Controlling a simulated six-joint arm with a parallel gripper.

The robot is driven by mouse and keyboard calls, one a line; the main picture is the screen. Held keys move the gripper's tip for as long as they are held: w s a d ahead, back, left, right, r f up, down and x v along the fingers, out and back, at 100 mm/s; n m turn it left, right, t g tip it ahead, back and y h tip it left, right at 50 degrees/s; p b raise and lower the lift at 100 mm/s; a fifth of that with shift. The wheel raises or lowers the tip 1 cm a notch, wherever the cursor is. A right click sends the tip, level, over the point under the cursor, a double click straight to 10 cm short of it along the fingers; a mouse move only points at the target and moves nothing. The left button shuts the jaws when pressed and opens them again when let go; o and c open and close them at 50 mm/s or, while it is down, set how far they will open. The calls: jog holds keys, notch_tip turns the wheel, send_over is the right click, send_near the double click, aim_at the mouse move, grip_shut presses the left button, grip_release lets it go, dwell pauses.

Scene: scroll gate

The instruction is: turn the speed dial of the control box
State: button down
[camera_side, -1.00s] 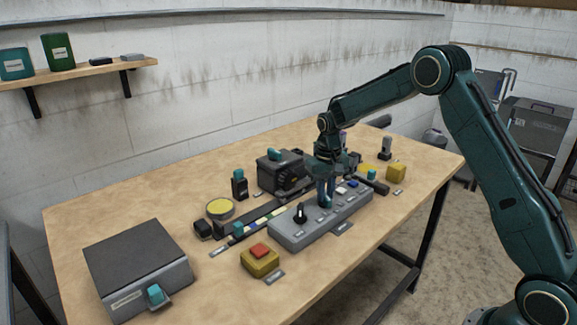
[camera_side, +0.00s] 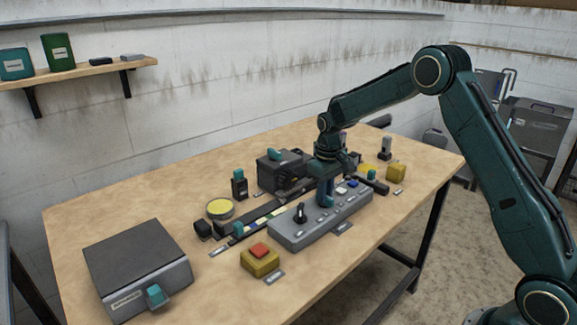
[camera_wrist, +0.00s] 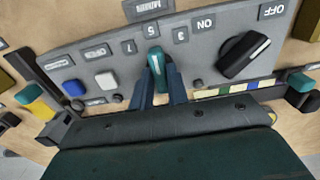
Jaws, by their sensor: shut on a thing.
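The grey control box (camera_side: 308,234) lies on the table and also fills the wrist view (camera_wrist: 105,58). Its speed dial is a teal knob (camera_wrist: 153,58) with a pale line, among the numbers 3, 5 and 7; the line appears to point near the 5. My gripper (camera_side: 326,202) points down at the box. In the wrist view its two blue fingers (camera_wrist: 159,72) are shut on the dial, one on each side. In the side view the fingers mostly hide the dial.
A black ON/OFF knob (camera_wrist: 243,55) sits on the same box beside the dial, with blue (camera_wrist: 73,88) and white (camera_wrist: 106,80) buttons on the other side. A yellow block with a red top (camera_side: 260,258) stands in front. The table's left rear is clear.

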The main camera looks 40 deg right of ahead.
jog(key=c, duration=1.4)
grip_release()
jog(key=shift+o, duration=0.2)
jog(key=shift+r, duration=0.1)
notch_tip(320, 180, up, 14)
